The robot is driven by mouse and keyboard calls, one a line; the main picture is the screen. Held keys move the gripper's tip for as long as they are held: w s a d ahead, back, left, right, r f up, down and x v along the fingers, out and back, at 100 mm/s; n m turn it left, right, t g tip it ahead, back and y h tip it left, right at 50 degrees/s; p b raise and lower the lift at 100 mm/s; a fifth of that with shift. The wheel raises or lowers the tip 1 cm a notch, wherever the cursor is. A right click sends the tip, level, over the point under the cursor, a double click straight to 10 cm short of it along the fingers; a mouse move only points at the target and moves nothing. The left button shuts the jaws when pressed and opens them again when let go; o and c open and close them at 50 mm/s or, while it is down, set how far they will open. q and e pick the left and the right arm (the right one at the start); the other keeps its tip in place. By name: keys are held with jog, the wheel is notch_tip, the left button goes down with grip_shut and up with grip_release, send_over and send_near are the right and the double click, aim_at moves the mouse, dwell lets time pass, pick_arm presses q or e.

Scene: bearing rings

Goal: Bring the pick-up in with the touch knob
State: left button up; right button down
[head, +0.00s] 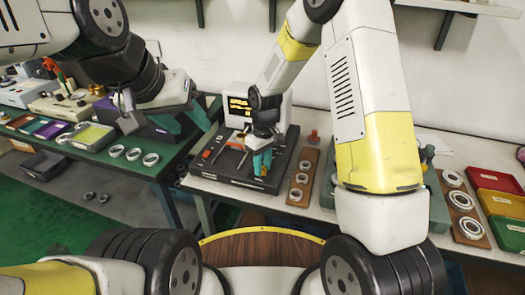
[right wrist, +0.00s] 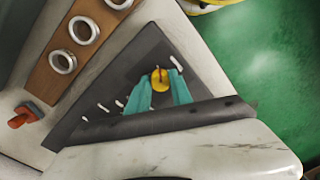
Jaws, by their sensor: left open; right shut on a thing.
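The dark measuring instrument (head: 225,170) stands on the white bench, with a lit display (head: 239,105) behind it. My right gripper (head: 262,163) points down at the instrument's right part. In the right wrist view its teal fingers are shut on a round yellow knob (right wrist: 160,79) on the dark base; I take this as the touch knob. Slim orange and pale parts (head: 234,142) lie left of the gripper; I cannot tell which is the pick-up. My left gripper (head: 183,124) is open and empty over the green bench at the left.
A wooden strip with several rings (head: 299,178) lies just right of the instrument. Another ring board (head: 466,205) and coloured bins (head: 500,205) are at far right. Loose rings (head: 133,154) lie on the green bench.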

aim_at(263, 168)
jog(key=m, duration=0.4)
jog(key=shift+a+m, duration=0.1)
jog(key=shift+m, duration=1.9)
jog(key=c, duration=1.1)
grip_release()
jog(key=shift+c, duration=0.2)
jog(key=shift+r, duration=0.1)
notch_tip(263, 168, up, 8)
jog(key=shift+f, duration=0.15)
jog(key=shift+d, duration=0.2)
